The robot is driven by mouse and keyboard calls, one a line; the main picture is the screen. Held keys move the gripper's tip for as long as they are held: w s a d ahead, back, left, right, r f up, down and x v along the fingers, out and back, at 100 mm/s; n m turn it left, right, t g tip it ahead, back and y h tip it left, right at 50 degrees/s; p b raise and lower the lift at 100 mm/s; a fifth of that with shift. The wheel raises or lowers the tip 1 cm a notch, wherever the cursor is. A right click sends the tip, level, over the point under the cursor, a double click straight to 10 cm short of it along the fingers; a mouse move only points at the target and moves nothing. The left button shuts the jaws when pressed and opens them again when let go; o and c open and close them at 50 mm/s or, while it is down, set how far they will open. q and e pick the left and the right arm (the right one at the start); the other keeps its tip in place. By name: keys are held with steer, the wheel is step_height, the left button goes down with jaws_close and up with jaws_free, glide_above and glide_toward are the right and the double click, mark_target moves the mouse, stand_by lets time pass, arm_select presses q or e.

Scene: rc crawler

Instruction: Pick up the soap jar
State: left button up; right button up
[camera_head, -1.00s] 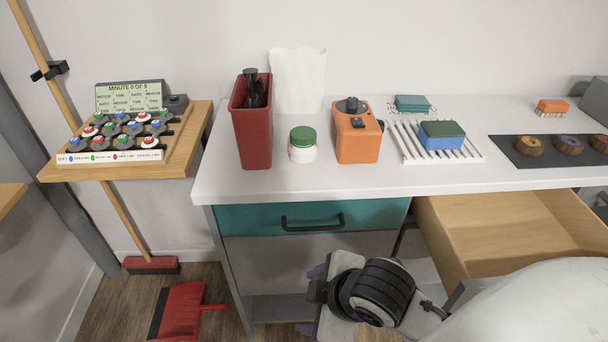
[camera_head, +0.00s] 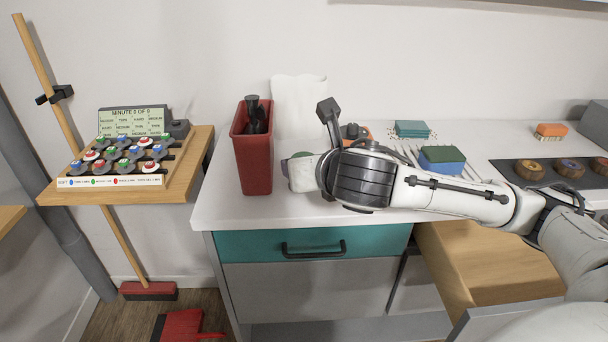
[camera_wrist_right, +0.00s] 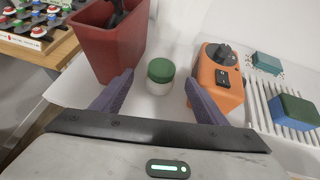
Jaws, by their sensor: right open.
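The soap jar, white with a green lid, stands upright on the white counter in the right wrist view (camera_wrist_right: 160,78). In the head view my right arm covers most of it, and only a bit of its green lid (camera_head: 300,155) shows. My right gripper (camera_wrist_right: 156,88) is open, with its purple fingers apart on either side of the jar's place in the picture. The jar is ahead of the fingertips and I see no contact. In the head view the gripper (camera_head: 287,170) reaches over the counter toward the left. My left gripper is not in view.
A red bin (camera_head: 253,150) holding dark items stands left of the jar. An orange device (camera_wrist_right: 217,75) stands close on its right. A white rack with a blue-green sponge (camera_wrist_right: 293,112) is farther right. An open wooden drawer (camera_head: 490,265) juts out below the counter.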

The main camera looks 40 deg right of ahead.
steer(key=b+x, duration=0.1)
steer(key=x, duration=0.6)
steer(key=shift+d, duration=0.25)
steer(key=c, duration=1.3)
